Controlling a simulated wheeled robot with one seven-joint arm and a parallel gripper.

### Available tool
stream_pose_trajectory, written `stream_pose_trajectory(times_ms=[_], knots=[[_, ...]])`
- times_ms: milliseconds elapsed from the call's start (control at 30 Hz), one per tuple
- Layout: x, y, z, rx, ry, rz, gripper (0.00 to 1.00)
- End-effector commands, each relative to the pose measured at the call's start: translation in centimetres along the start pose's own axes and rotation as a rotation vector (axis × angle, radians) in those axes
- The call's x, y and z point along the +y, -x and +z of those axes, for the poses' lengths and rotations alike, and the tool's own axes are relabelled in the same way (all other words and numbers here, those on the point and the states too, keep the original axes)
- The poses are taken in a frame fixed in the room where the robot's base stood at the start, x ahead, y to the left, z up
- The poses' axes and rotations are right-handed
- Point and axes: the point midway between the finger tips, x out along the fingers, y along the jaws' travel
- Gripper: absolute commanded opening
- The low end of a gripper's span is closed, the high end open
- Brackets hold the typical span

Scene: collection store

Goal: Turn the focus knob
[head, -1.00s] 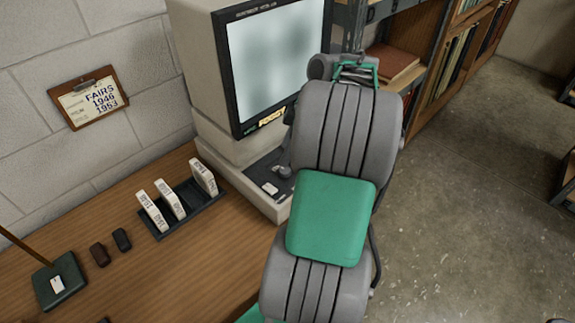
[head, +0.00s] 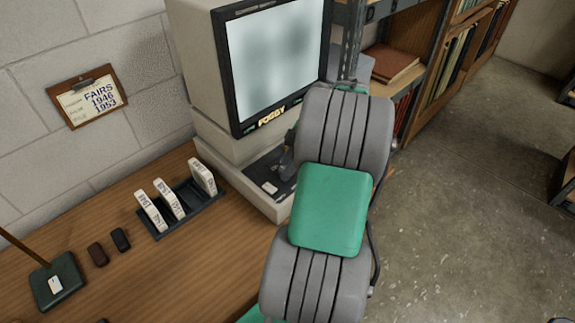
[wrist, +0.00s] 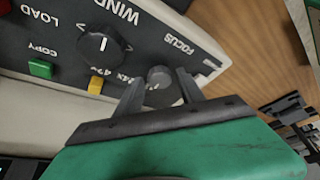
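The microfilm reader (head: 188,60) stands on the desk with a blurred pale screen (head: 278,60) and a yellow "FOGGY" tag below it. In the wrist view, the small round grey focus knob (wrist: 160,77) sits on the dark panel near the "FOCUS" lettering. My gripper (wrist: 160,84) is open, with one finger on each side of the knob and the knob showing between them. A gap shows on both sides; I cannot tell how deep the fingers reach. In the head view my arm hides most of the gripper and the panel.
The wrist view also shows a larger black winding knob (wrist: 103,45), a green button (wrist: 41,69) and a yellow button (wrist: 96,85). A rack (head: 195,212) of white film boxes stands left of the reader. Shelves (head: 410,35) stand behind; open floor lies right.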

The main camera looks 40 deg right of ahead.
Motion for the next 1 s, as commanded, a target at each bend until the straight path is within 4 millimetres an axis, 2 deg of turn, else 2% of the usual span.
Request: stream_pose_trajectory(times_ms=[67,533,1000], knots=[[0.0,0.01,0.0,0.0,0.0,0.0,0.38],[-0.01,0.02,-0.01,0.0,0.0,0.0,0.0],[-0.1,-0.04,0.02,-0.001,-0.05,0.02,0.0]])
